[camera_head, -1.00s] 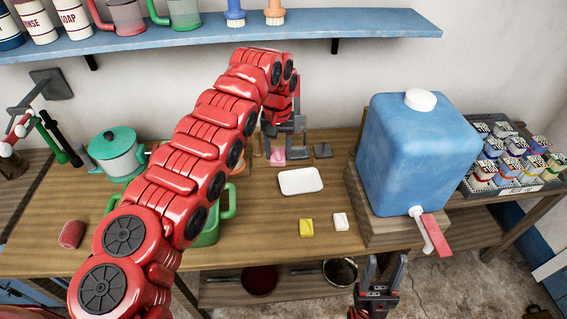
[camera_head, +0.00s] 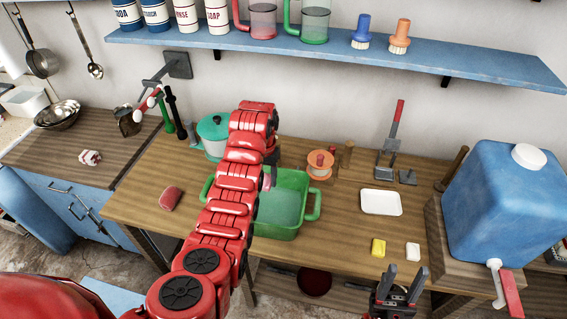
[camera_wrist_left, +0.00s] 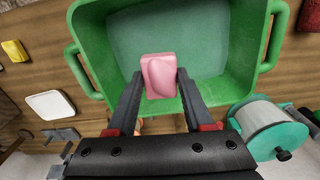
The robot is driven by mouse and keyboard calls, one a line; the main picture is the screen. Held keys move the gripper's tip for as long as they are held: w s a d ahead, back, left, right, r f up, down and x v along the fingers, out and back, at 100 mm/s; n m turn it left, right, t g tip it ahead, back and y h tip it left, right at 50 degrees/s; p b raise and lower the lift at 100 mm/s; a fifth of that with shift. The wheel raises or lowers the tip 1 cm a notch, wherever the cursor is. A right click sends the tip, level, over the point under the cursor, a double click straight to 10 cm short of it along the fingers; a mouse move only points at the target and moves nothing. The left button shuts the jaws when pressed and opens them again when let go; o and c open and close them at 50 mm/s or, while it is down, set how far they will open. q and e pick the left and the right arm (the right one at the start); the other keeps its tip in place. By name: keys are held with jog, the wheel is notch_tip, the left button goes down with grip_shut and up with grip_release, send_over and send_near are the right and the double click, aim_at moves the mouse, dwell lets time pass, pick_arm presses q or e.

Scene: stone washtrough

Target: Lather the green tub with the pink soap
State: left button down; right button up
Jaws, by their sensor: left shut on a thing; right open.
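The green tub (camera_head: 284,232) stands on the wooden table, with a handle at each side. It also shows in the left wrist view (camera_wrist_left: 186,104), where its pale, bluish floor is visible. My left gripper (camera_head: 268,182) is over the tub, its fingers mostly hidden by my arm in the head view. I cannot tell whether the soap touches the tub. My right gripper (camera_head: 400,288) is open and empty at the table's front edge.
A white tray (camera_head: 381,202), a yellow bar (camera_head: 378,248) and a white bar (camera_head: 413,252) lie right of the tub. A teal-lidded pot (camera_head: 213,135) and an orange spool (camera_head: 320,164) stand behind it. A blue dispenser (camera_head: 507,205) is at the right. A red roll (camera_head: 170,199) lies left.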

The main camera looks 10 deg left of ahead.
pick_arm(q)
jog(key=shift+s+a+f, duration=0.15)
jog(key=shift+s+a, duration=0.1)
jog(key=shift+a, duration=0.2)
jog(key=shift+s+a+f, duration=0.15)
jog(key=shift+s+a, duration=0.05)
jog(key=shift+a, duration=0.2)
jog(key=shift+f, duration=0.25)
jog(key=shift+f+b, duration=0.3)
jog(key=shift+f, duration=1.25)
jog(key=b, duration=0.4)
send_over(262, 215)
jog(key=f, duration=1)
jog(key=shift+s+d+f, duration=0.1)
jog(key=shift+d+f, duration=0.1)
jog(key=shift+f+b, duration=0.7)
jog(key=shift+f, duration=0.15)
jog(key=shift+a, duration=0.1)
jog(key=shift+a+b, duration=0.5)
jog(key=shift+a, duration=0.95)
